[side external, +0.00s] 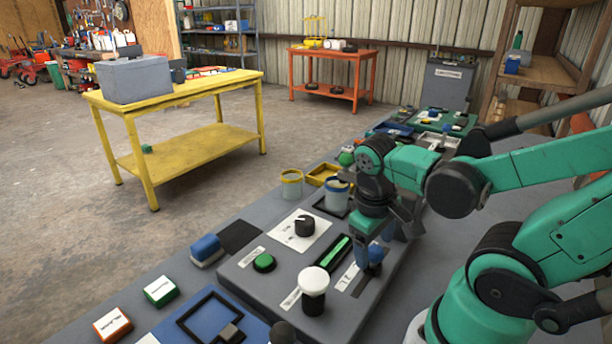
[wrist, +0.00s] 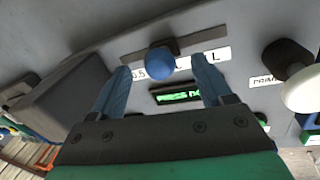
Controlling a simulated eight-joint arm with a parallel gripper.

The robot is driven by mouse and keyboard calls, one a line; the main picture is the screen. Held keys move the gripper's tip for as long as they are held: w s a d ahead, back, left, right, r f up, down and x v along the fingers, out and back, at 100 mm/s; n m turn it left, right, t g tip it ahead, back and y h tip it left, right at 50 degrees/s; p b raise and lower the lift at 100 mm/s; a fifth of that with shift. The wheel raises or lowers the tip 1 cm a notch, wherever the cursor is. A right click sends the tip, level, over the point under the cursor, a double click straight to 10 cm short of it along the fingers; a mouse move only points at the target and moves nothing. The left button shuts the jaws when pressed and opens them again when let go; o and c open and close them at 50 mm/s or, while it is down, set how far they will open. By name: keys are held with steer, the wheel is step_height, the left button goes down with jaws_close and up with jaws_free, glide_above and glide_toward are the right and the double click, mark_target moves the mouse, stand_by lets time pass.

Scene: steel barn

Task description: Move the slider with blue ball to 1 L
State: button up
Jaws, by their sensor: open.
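The slider's blue ball (wrist: 160,63) sits on a dark slot in the grey panel in the wrist view, beside a white label strip (wrist: 208,56). The strip shows "0.5" left of the ball and an "L" at its right end; the ball hides part of the lettering. In the side view the blue ball (side external: 375,253) is partly hidden by my gripper (side external: 372,262). In the wrist view my gripper (wrist: 163,80) is open, its two blue fingers on either side of the ball with gaps to both.
The panel (side external: 240,283) also carries a green display (side external: 325,262), a black dial (side external: 304,226), a green button (side external: 264,262) and a white knob (side external: 313,282) close to the slider.

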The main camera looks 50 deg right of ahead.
mark_target(375, 248)
steer(key=shift+a+r, duration=0.2)
steer(key=shift+r, duration=0.85)
steer(key=shift+a+r, duration=0.2)
steer(key=shift+r, duration=0.8)
steer(key=w+a+r+n+t+y, duration=0.2)
steer(key=w+a+t, duration=0.3)
steer(key=w+t, duration=0.2)
steer(key=w, duration=0.2)
steer(key=shift+w+a+r+t, duration=0.2)
steer(key=shift+w+a+t, duration=0.1)
steer(key=shift+a, duration=0.05)
